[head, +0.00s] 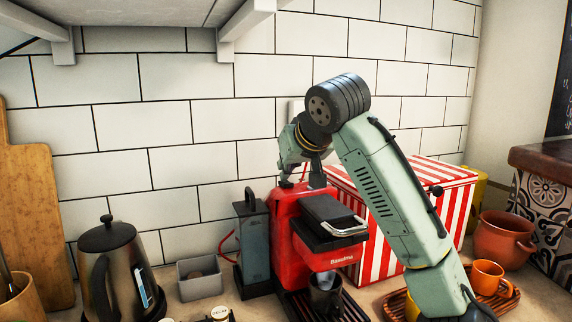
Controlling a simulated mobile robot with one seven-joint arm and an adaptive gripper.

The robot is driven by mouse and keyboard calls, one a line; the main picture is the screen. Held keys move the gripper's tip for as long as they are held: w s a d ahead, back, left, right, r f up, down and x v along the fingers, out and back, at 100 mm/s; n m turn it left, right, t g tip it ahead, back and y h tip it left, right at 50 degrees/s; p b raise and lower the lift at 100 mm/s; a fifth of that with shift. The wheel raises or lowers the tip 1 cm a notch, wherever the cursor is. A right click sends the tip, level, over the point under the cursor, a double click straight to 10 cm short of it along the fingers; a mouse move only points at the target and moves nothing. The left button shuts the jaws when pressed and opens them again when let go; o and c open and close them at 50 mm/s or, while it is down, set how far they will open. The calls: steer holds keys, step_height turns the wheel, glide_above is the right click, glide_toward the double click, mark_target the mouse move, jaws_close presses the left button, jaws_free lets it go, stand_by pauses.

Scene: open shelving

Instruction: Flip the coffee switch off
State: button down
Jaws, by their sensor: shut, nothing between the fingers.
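The red coffee machine (285,222) stands on the counter against the tiled wall, with a black top part and a metal handle at its front right. A dark cup (325,294) stands under its spout. My gripper (303,183) points down at the machine's top rear edge; it looks shut and holds nothing. I cannot tell whether it touches the machine. I cannot make out the coffee switch; the gripper and arm cover part of the machine's top and right side.
A dark grey device (252,243) stands close left of the machine, beside a grey bin (200,278) and a kettle (108,262). A red-and-white striped box (440,205) is behind my arm. An orange mug (487,277) and a terracotta pot (500,238) are at right. A shelf hangs above left.

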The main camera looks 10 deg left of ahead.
steer(key=shift+w+f, duration=0.2)
steer(key=shift+s+d+f, duration=0.15)
steer(key=shift+s+d, duration=0.35)
steer(key=shift+s, duration=0.2)
